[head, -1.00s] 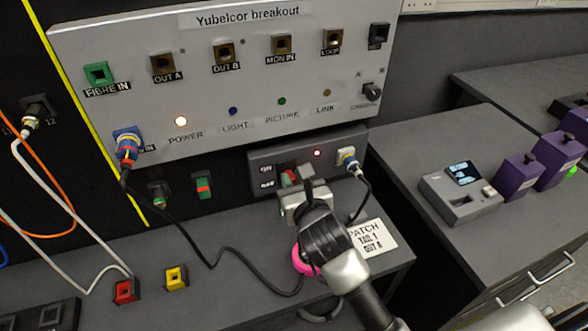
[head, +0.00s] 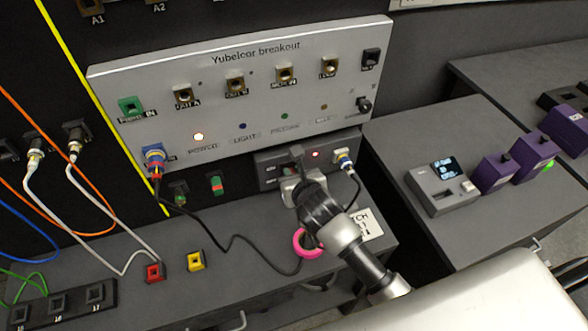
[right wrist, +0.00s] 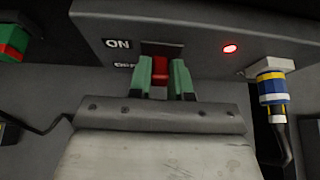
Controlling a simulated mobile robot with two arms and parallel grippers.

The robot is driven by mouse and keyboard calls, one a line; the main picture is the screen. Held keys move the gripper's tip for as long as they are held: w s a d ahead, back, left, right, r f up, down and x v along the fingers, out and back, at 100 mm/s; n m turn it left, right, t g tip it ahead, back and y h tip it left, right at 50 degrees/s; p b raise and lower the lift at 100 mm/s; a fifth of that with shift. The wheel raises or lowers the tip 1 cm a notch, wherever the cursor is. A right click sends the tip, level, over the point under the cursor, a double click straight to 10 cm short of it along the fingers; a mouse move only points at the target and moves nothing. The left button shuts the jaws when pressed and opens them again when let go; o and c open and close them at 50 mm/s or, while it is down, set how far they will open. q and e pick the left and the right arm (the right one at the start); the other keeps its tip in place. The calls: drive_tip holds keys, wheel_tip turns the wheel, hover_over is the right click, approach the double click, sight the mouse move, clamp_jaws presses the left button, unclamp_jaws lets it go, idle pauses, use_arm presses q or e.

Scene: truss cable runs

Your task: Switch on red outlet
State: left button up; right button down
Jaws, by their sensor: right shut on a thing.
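The grey outlet box (head: 325,165) sits on the bench under the Yubelcor breakout panel (head: 250,125). Its red indicator (head: 315,154) glows, also in the right wrist view (right wrist: 230,48). A red switch (right wrist: 160,68) stands beside ON and OFF labels on the box face (right wrist: 205,28). My right gripper (head: 292,169) is at the switch. In the right wrist view its green-padded fingers (right wrist: 163,77) are shut on the red switch, one on each side. The fingers partly hide the switch, so I cannot tell its position. My left gripper is out of view.
A blue, white and yellow plug (right wrist: 272,88) with a black cable is close right of the gripper. A magenta ring (head: 307,242) and a white label card (head: 369,226) lie near my right arm. Red (head: 153,272) and yellow (head: 196,261) sockets stand on the bench.

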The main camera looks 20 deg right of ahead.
drive_tip(key=c, duration=1)
unclamp_jaws()
drive_tip(key=shift+c, duration=0.2)
drive_tip(key=b+v, duration=0.1)
drive_tip(key=v, duration=1)
drive_tip(key=shift+w+r, duration=0.1)
drive_tip(key=shift+w, duration=0.05)
